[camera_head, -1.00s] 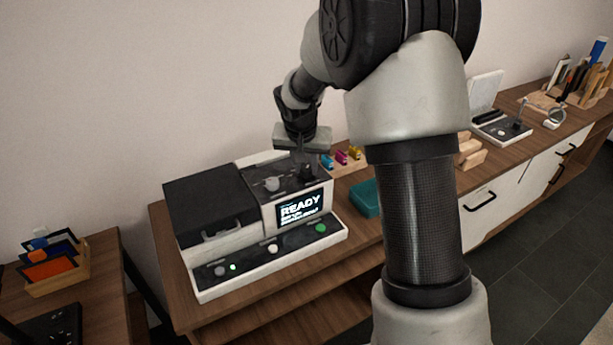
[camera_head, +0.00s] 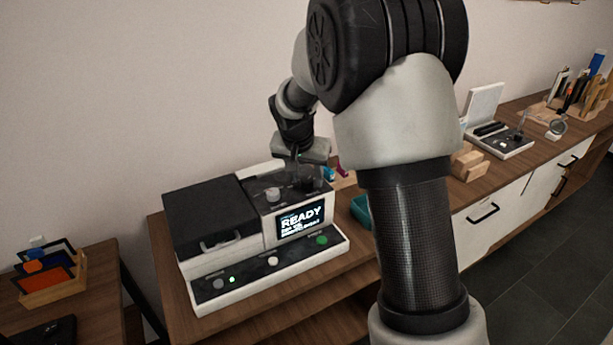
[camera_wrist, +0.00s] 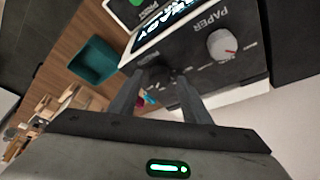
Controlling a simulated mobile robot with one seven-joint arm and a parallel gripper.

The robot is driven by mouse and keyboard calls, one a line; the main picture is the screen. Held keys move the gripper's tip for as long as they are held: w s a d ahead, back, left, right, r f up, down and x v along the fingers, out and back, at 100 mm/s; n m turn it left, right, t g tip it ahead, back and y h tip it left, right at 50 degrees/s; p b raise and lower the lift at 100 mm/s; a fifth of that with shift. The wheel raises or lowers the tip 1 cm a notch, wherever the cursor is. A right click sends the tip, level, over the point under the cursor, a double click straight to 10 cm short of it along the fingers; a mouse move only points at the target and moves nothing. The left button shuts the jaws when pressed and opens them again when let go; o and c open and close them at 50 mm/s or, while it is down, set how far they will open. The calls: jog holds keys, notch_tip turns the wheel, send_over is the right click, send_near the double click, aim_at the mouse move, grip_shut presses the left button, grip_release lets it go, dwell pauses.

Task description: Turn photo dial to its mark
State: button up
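The printer (camera_head: 262,245) stands on the wooden desk, with a light-coloured paper dial (camera_head: 273,194) and a dark dial (camera_head: 309,184) on its sloped top panel. In the wrist view the paper dial (camera_wrist: 222,46) has a red mark and a "PAPER" label. My gripper (camera_head: 300,172) points down over the dark dial, which is on the photo side. In the wrist view my gripper (camera_wrist: 163,80) shows two separated fingers with the dark dial (camera_wrist: 164,71) between or just beyond their tips. Whether they touch it I cannot tell. The dial's mark is not readable.
The printer screen (camera_head: 301,218) reads READY, above a front strip with several buttons. A teal tray (camera_head: 361,210) lies to its right, partly behind my arm; it also shows in the wrist view (camera_wrist: 93,62). Wooden blocks (camera_head: 468,164) lie farther right.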

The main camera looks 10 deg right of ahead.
jog(key=p+v, duration=0.1)
jog(key=v, duration=1.6)
jog(key=shift+r+p, duration=0.2)
jog(key=shift+p, duration=0.1)
jog(key=shift+s, duration=0.1)
